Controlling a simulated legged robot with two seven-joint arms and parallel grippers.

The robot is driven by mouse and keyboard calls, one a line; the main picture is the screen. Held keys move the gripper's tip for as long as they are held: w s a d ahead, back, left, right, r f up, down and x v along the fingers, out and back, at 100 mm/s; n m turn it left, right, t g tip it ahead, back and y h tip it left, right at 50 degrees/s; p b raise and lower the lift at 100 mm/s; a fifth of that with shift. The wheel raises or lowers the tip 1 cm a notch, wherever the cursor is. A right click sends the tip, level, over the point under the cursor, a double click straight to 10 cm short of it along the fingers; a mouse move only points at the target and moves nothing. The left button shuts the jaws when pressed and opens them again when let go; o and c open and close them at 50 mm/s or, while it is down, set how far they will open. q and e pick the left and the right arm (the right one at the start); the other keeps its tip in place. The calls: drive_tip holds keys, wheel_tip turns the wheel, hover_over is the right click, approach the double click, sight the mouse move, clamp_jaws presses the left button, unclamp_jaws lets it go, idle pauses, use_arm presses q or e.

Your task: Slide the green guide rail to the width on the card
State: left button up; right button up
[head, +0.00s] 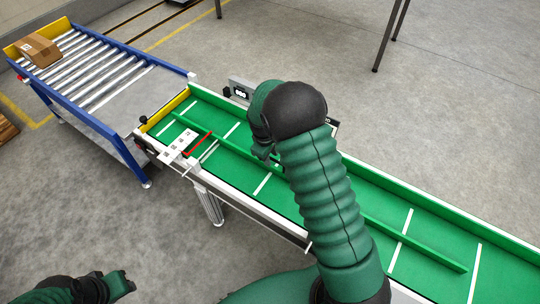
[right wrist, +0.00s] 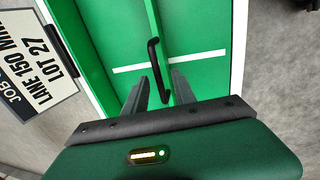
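The long green guide rail (head: 415,245) runs lengthwise along the green belt in the head view, its middle hidden by my right arm. In the right wrist view the rail (right wrist: 154,18) has a black bar handle (right wrist: 155,65). My right gripper (right wrist: 160,92) is open, its two fingers on either side of the handle's lower part. I cannot tell whether they touch it. The white card (right wrist: 36,82) reads "LANE 150 MM" and "LOT 27", partly cut off. My left gripper (head: 122,284) is at the lower left of the head view, away from the conveyor; its opening is unclear.
A white plate (head: 178,146) with dark marks sits at the belt's near edge beside a red bar (head: 197,146). A grey box with a display (head: 241,91) stands at the far side. A blue-framed roller table (head: 92,120) with a carton (head: 40,51) adjoins the left end.

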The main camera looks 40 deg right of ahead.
drive_tip(key=a+r+p, duration=0.1)
drive_tip(key=r+p, duration=0.1)
drive_tip(key=r, duration=0.6)
drive_tip(key=s+a+r+p, duration=0.1)
drive_tip(key=a+r+p, duration=0.1)
drive_tip(key=r, duration=0.6)
drive_tip(key=shift+r, duration=0.25)
drive_tip(key=shift+s, duration=0.1)
